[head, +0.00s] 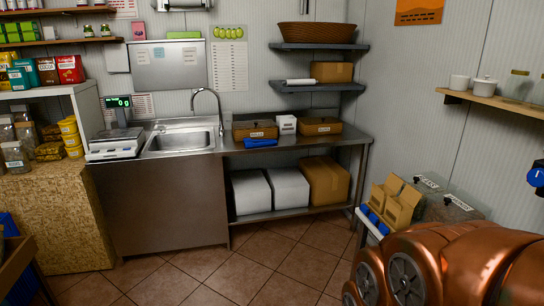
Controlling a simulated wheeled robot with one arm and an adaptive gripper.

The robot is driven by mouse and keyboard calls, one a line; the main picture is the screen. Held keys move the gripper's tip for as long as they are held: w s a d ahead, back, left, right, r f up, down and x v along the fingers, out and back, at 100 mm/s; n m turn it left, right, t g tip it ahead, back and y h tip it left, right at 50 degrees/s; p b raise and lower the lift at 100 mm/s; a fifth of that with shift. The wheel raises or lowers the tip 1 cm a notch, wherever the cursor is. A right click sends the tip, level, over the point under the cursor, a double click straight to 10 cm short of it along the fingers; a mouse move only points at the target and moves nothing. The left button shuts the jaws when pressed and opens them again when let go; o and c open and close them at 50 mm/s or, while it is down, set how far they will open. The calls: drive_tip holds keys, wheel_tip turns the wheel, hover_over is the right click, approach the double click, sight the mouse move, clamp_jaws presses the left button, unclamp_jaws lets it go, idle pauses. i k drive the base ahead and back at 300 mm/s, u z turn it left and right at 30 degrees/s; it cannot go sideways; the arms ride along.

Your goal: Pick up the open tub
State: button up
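I cannot tell for sure which thing is the open tub. Two clear, labelled tubs stand at the right beside the copper-coloured arm: a rear one (427,184) and a nearer one (455,207). The arm hides part of the nearer one, and whether either is open is too small to tell. Two brown labelled containers stand on the steel counter, a left one (255,131) and a right one (320,127). My gripper is not in view; only large copper-coloured arm parts show at lower right.
Cardboard holders (394,203) stand on a stand left of the clear tubs. A blue object (260,143) lies on the steel counter (300,141), right of the sink (181,140) and scale (116,146). White boxes (288,188) sit below. The tiled floor (240,272) ahead is clear.

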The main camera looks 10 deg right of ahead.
sight(459, 83)
drive_tip(key=i, duration=2.2)
drive_tip(key=z, duration=2)
drive_tip(key=i, duration=0.6)
drive_tip(key=u, duration=1.9)
